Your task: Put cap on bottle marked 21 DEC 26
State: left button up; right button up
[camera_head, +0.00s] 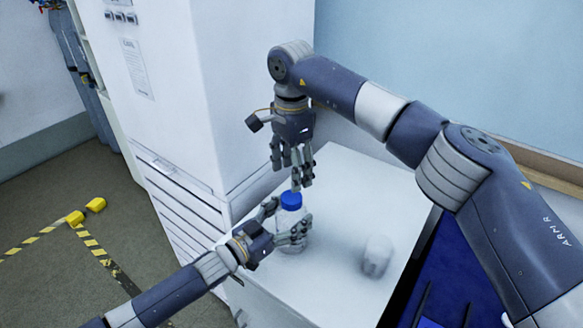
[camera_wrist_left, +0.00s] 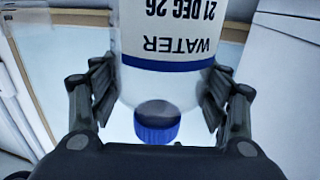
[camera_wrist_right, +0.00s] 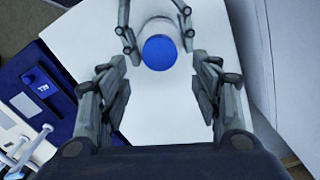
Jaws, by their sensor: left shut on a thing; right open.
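A clear bottle with a white label reading WATER and 21 DEC 26 (camera_wrist_left: 172,30) stands upright on the white worktop in the head view (camera_head: 292,243). A blue cap (camera_head: 291,200) sits at its mouth; whether it is screwed tight cannot be told. The cap also shows in the left wrist view (camera_wrist_left: 157,129) and the right wrist view (camera_wrist_right: 159,52). My left gripper (camera_head: 286,225) is shut on the bottle's body from the side. My right gripper (camera_head: 294,174) is open and empty, pointing down just above the cap, with its fingers apart (camera_wrist_right: 163,82).
A pale, blurry container (camera_head: 377,257) stands on the white worktop (camera_head: 345,190), right of the bottle. A tall white cabinet (camera_head: 175,90) rises behind on the left. Blue equipment (camera_head: 455,270) lies beyond the worktop's right edge. The worktop between bottle and pale container is clear.

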aim_at(291, 197)
jog(key=shift+f, duration=4)
jog(key=shift+c, duration=0.5)
jog(key=c, duration=1)
jog(key=m, duration=2.1)
jog(key=o, duration=1.2)
jog(key=shift+o, duration=0.2)
